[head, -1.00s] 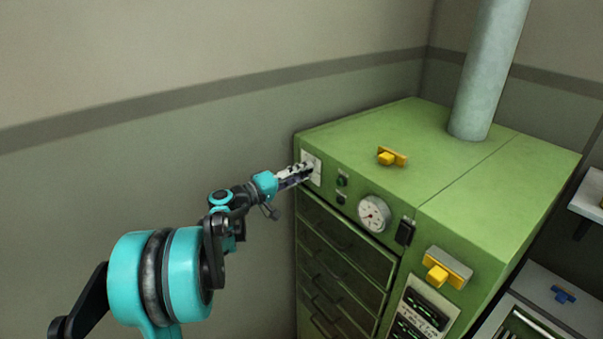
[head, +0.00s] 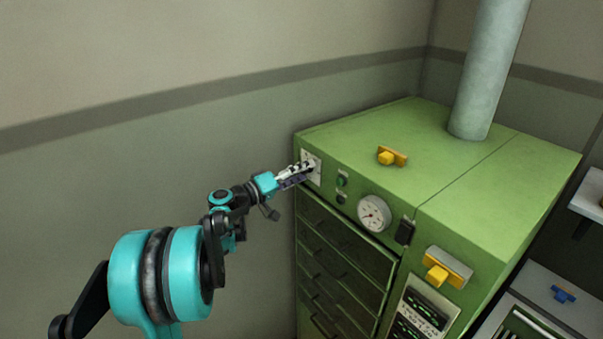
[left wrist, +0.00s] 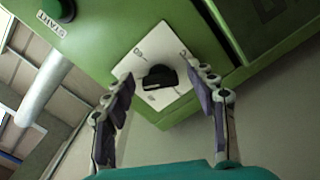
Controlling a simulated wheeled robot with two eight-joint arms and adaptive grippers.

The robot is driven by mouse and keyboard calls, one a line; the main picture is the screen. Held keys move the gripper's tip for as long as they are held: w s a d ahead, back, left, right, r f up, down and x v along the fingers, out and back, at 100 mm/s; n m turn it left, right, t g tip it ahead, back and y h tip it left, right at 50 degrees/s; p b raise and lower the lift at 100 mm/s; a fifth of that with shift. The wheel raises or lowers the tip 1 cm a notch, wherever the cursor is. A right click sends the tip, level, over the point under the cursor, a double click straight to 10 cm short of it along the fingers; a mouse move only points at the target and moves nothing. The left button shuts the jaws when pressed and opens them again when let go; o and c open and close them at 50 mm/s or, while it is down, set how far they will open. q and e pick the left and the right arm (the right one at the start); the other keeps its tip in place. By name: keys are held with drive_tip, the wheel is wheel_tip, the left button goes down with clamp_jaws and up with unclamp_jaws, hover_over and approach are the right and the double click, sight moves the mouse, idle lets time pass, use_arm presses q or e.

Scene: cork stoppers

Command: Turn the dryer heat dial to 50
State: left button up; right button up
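The heat dial is a black knob (left wrist: 160,77) on a square white plate (left wrist: 148,45) with small marks that I cannot read surely. The plate also shows in the head view (head: 317,177) at the left end of the green dryer's front (head: 460,215), with the knob hidden there by my gripper. My left gripper (head: 304,168) is right in front of the plate. In the left wrist view its fingers (left wrist: 160,78) stand apart on either side of the knob, with a visible gap to it. My right gripper is not in view.
A green START button (left wrist: 58,10) sits near the plate. A round gauge (head: 373,214), a black switch (head: 405,232) and a yellow handle (head: 440,275) are farther right on the dryer. Drawers (head: 340,255) lie below. Open space lies left of the dryer, before the wall.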

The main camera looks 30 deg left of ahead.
use_arm(q)
drive_tip(key=shift+s, duration=0.1)
drive_tip(key=v, duration=1.2)
drive_tip(key=s+d+f+m+g+y+b, duration=0.1)
drive_tip(key=d+f+g, duration=0.25)
drive_tip(key=d, duration=0.65)
drive_tip(key=s+d+f+m+g, duration=0.1)
drive_tip(key=s+d+f+g, duration=0.3)
drive_tip(key=d, duration=0.6)
drive_tip(key=s+d+f+m+g+y+b, duration=0.2)
drive_tip(key=s+d+f+m+y, duration=0.3)
drive_tip(key=s+f, duration=0.5)
drive_tip(key=s+d+y, duration=0.1)
drive_tip(key=s, duration=0.1)
drive_tip(key=shift+s, duration=0.25)
drive_tip(key=shift+f, duration=0.2)
